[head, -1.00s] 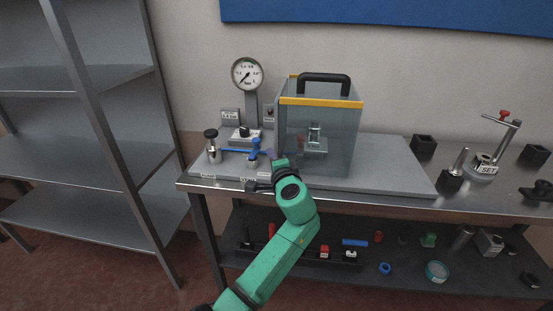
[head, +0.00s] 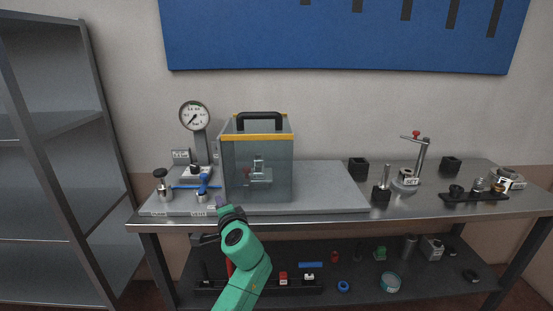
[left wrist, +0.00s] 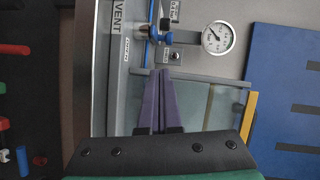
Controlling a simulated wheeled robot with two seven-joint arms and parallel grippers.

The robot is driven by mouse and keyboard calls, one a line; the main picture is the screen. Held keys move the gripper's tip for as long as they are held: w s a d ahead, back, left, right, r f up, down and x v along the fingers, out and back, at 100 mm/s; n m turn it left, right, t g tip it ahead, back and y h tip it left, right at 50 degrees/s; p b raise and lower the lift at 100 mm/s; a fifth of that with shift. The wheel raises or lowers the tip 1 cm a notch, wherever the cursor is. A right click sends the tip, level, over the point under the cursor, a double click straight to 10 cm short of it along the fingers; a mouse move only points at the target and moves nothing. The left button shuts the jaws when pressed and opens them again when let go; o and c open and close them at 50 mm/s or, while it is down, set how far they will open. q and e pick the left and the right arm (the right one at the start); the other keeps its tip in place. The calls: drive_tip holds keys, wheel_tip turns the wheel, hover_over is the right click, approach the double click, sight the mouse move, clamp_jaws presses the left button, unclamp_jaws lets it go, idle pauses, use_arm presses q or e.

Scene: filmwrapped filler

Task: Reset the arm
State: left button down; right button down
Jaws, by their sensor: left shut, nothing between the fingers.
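My left arm, green with black joints, comes up from the bottom in the head view. My left gripper (head: 221,203) is at the front edge of the bench, just in front of the blue-handled valve (head: 203,188) and the clear box (head: 257,160). In the left wrist view my left gripper (left wrist: 163,75) shows two purple fingers lying together, shut and empty. They point toward the blue valve parts (left wrist: 155,33). Part of the gripper is hidden behind my wrist in the head view. My right gripper is not in view.
The steel bench (head: 310,213) carries a grey base plate (head: 335,185), a pressure gauge (head: 194,115), a clamp stand (head: 408,177) and a black tray (head: 473,196). A lower shelf (head: 420,287) holds several small parts. A grey rack (head: 55,180) stands left. The base plate's right part is clear.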

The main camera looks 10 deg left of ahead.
use_arm(q)
drive_tip(key=s+a+f+n+g+h, duration=0.35)
drive_tip(key=s+f+n+g, duration=0.2)
drive_tip(key=s+f, duration=1.1)
drive_tip(key=s+d+f+n+g+h, duration=0.1)
drive_tip(key=s+d+f+g+h, duration=0.15)
drive_tip(key=s, duration=0.55)
drive_tip(key=s+d+f+n+g+h, duration=0.1)
drive_tip(key=s+d+f+g+h, duration=0.2)
drive_tip(key=s, duration=0.6)
drive_tip(key=s+a+f+p, duration=0.1)
drive_tip(key=s+f, duration=0.1)
drive_tip(key=f, duration=1)
drive_tip(key=s+f, duration=0.2)
drive_tip(key=f, duration=1.1)
drive_tip(key=s+a+f+g, duration=0.1)
drive_tip(key=s+a+f, duration=0.2)
drive_tip(key=s+f, duration=0.8)
drive_tip(key=s, duration=0.3)
drive_tip(key=shift+s+g+p, duration=0.3)
drive_tip(key=shift+p, duration=0.05)
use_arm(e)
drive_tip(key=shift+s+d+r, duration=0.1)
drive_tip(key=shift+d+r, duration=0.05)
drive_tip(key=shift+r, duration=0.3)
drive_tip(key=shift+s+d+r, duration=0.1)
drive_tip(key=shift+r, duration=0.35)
use_arm(q)
drive_tip(key=shift+a, duration=0.1)
